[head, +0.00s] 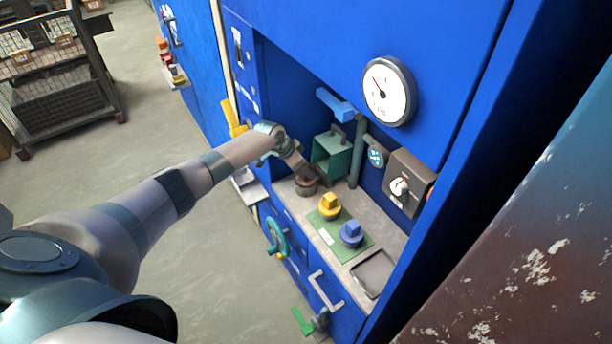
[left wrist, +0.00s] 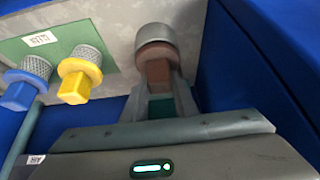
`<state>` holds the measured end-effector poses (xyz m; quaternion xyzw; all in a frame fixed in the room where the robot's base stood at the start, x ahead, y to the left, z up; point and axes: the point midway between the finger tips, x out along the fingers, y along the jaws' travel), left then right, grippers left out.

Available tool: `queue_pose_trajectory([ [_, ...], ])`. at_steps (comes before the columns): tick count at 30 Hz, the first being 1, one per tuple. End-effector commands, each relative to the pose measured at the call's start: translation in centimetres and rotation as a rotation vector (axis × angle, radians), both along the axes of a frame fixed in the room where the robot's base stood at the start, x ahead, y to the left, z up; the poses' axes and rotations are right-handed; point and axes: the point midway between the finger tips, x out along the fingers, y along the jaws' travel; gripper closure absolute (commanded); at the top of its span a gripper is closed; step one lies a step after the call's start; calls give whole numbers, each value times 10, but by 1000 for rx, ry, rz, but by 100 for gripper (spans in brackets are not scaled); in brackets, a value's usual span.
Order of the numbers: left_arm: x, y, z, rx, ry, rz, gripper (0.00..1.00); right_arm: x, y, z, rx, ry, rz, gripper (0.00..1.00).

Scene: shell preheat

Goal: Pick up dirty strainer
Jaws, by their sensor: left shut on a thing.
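The dirty strainer is the one with a brown grip block (left wrist: 158,72) and a grey cylindrical end (left wrist: 155,34). My left gripper (left wrist: 163,92) is shut on its brown block. In the head view the strainer (head: 306,187) is at the left end of the counter, below my left gripper (head: 309,174). I cannot tell whether it touches the counter or is just clear of it. A yellow strainer (head: 329,206) and a blue strainer (head: 351,234) are on a green mat (head: 326,237) to the right. My right gripper is not in view.
The counter (head: 385,246) lies in a blue cabinet recess. A green open box (head: 331,155) and a vertical pipe (head: 357,155) stand close behind my left gripper. A grey knob box (head: 407,184) and recessed tray (head: 372,273) are to the right. A blue wall (left wrist: 270,70) is close beside the wrist.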

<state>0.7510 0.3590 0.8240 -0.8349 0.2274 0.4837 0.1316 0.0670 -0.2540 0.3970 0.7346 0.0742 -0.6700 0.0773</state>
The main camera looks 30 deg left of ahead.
Motion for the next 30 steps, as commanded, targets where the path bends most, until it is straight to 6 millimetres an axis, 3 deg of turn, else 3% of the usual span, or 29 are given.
queue_pose_trajectory([
  [8, 1, 0, 13, 1, -3, -1, 100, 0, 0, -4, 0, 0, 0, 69],
  [22, 1, 0, 82, 0, -5, -1, 100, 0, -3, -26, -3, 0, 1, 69],
  [30, 0, 0, 100, 0, 0, 0, 100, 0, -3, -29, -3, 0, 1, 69],
])
